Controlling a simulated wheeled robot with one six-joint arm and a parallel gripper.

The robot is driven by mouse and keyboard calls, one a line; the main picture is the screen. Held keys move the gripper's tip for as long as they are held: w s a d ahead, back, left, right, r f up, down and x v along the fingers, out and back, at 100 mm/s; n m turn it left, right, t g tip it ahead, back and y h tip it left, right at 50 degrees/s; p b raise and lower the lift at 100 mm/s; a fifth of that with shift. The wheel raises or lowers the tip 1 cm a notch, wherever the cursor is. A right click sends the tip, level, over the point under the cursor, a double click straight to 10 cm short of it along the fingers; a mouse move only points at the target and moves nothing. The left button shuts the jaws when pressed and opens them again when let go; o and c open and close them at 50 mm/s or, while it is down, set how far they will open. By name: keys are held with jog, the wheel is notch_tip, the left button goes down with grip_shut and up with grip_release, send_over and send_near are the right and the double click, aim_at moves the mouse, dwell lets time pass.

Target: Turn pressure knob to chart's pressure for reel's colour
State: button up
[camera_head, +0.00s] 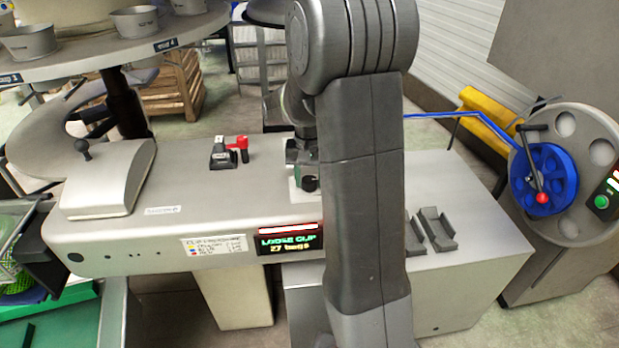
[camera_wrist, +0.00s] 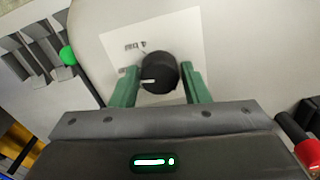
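The black pressure knob (camera_wrist: 159,73) sits on a white label plate in the wrist view, its white pointer mark facing left. My gripper (camera_wrist: 160,68) has its two green fingers on either side of the knob, with slim gaps seeming to show; it looks open around it. In the head view my arm hides most of the gripper. The chart (camera_head: 214,246) is a white card on the machine's front with yellow, blue and red dots; its figures are too small to read. The reel (camera_head: 544,180) at right is blue, with blue line running left from it.
A red-and-black clip part (camera_head: 230,152) stands on the machine top (camera_head: 185,170). A grey cradle (camera_head: 436,229) lies right of my arm. A green ball-ended lever (camera_wrist: 68,55) is left of the knob.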

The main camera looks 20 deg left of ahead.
aim_at(309, 179)
jog(key=shift+o, duration=1.3)
notch_tip(309, 179, up, 14)
jog(key=shift+f, duration=0.15)
notch_tip(309, 179, down, 14)
jog(key=shift+r, duration=0.1)
dwell(0.4)
